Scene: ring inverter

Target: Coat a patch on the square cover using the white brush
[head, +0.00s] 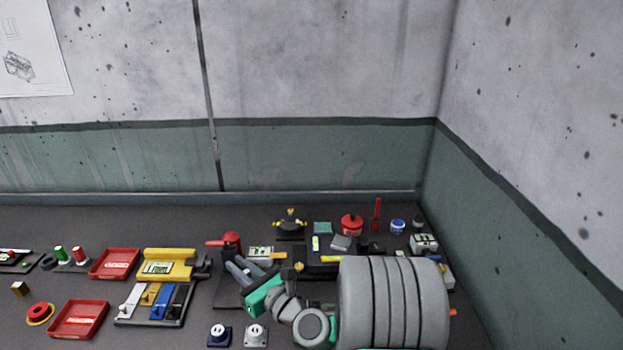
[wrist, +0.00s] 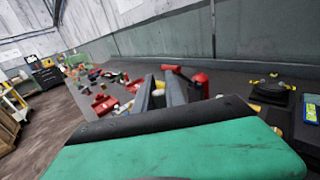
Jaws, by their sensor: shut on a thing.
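My gripper (head: 241,268), with a green body and grey fingers, is low over the middle of the bench. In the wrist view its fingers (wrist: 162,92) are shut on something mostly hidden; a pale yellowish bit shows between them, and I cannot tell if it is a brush. A white tool (head: 131,301) lies in a dark rack with yellow and blue ones, left of my gripper; I cannot tell whether it is the white brush. A grey square piece (head: 341,243) and a flat teal square (head: 322,228) lie to the right; I cannot tell which is the square cover.
A red-handled device (head: 231,241) stands just behind my fingers. Red trays (head: 115,263) and a yellow holder (head: 168,262) are on the left. A red pot (head: 351,224) and a blue-white jar (head: 398,226) stand at the back right. My arm hides the bench's front right.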

